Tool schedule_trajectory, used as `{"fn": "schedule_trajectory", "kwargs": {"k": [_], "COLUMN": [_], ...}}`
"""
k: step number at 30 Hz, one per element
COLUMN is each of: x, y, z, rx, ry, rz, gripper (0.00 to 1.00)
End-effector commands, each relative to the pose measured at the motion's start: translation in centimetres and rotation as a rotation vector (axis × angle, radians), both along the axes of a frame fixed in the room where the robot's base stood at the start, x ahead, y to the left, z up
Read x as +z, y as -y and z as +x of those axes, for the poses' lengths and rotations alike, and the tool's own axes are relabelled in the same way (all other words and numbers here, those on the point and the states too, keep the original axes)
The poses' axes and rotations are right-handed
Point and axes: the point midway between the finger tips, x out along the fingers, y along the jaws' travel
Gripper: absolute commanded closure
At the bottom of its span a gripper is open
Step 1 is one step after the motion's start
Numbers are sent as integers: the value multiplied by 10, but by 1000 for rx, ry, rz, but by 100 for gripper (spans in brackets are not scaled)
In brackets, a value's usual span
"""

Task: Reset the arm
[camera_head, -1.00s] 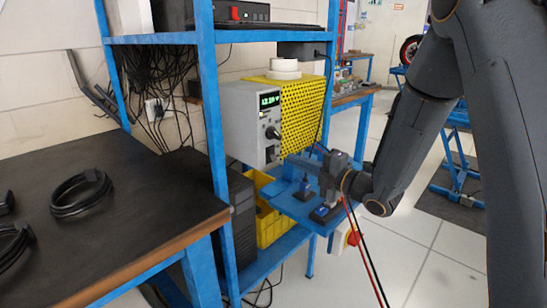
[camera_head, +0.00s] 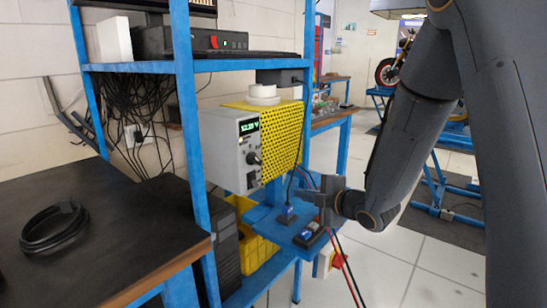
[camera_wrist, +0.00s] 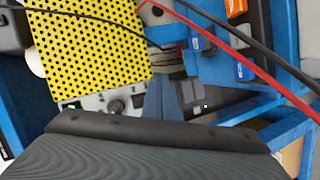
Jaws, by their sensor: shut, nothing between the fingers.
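My gripper (camera_head: 303,192) is at the end of my dark grey arm, pointing left. It is shut with nothing in it. It hangs above or beside a small blue shelf (camera_head: 265,219), where a blue-and-black connector (camera_head: 287,214) and a second block (camera_head: 308,236) sit. The grey power supply (camera_head: 226,150), with a lit green display, stands left of the gripper with a visible gap in the picture. In the wrist view a dark ribbed part fills the bottom, and the yellow perforated panel (camera_wrist: 88,45) shows at the upper left.
Blue rack uprights (camera_head: 190,150) and a shelf board (camera_head: 240,64) stand left of the arm. Red and black cables (camera_head: 346,265) hang below the gripper and cross the wrist view. A dark workbench (camera_head: 95,235) holds a coiled cable (camera_head: 50,230).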

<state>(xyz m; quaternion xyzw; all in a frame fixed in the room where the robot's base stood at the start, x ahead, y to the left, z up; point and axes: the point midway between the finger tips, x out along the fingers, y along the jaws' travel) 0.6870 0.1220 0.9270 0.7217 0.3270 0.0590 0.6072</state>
Motion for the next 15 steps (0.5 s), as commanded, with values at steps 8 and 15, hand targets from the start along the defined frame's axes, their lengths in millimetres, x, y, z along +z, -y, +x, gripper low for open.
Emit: {"fn": "schedule_trajectory", "kwargs": {"k": [8,15], "x": [-32,-51], "y": [86,130], "z": [-55,-167], "rx": [-552,-1074], "ry": [-512,-931], "rz": [121,307], "gripper": [100,100]}}
